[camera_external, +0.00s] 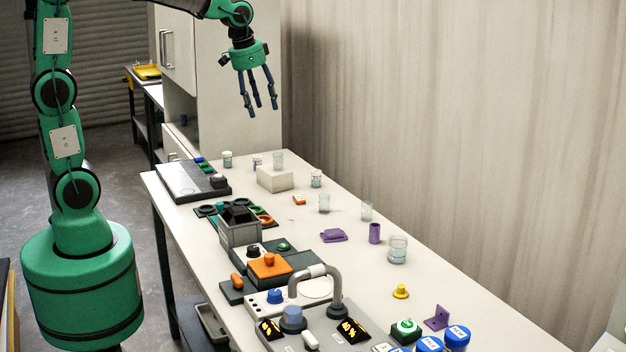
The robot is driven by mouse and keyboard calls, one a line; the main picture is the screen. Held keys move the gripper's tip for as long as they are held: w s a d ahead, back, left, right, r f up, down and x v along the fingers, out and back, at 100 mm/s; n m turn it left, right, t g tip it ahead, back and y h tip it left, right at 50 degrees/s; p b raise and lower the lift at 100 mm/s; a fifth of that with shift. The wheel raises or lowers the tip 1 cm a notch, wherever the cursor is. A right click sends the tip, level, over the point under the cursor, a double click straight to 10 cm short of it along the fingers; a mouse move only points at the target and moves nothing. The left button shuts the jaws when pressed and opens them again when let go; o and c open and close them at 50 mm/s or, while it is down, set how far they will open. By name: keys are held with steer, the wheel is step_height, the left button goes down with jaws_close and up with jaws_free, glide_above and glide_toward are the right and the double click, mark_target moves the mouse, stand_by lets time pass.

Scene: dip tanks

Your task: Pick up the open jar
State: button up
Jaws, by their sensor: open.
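My gripper (262,107) hangs open and empty, fingers pointing down, high above the far end of the white table. Several small clear glass jars stand upright on the table. The largest glass jar (397,250) is at the right, nearest the camera. Another glass jar (366,211) and a third glass jar (324,204) stand farther back. More small jars are near the far end, such as a jar (316,179) and a jar (227,160). At this size I cannot tell for sure which jar is the open one. My gripper touches none of them.
A white block (274,179) sits among the far jars. A grey bin (239,229), an orange-topped box (269,266) and a curved grey pipe (334,290) line the left and front. Blue-lidded containers (457,336) are at the front.

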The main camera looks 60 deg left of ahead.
steer(key=w+a+f+m+g, duration=0.1)
steer(key=w+a+f, duration=0.1)
steer(key=w+f, duration=0.45)
steer(key=w+a+f+g, duration=0.15)
steer(key=w+f, duration=0.25)
steer(key=w, duration=0.5)
steer(key=m, duration=0.1)
glide_above(326, 202)
steer(key=a, duration=0.2)
step_height(326, 202, down, 16)
steer(key=shift+w+d+f+g+b, duration=0.1)
steer(key=shift+w+f+g+b, duration=0.05)
steer(key=shift+w+g+b, duration=0.2)
steer(key=shift+f+b, duration=0.65)
steer(key=shift+f, duration=3.65)
steer(key=shift+f+b, duration=0.65)
steer(key=shift+f, duration=1.95)
steer(key=c, duration=1.1)
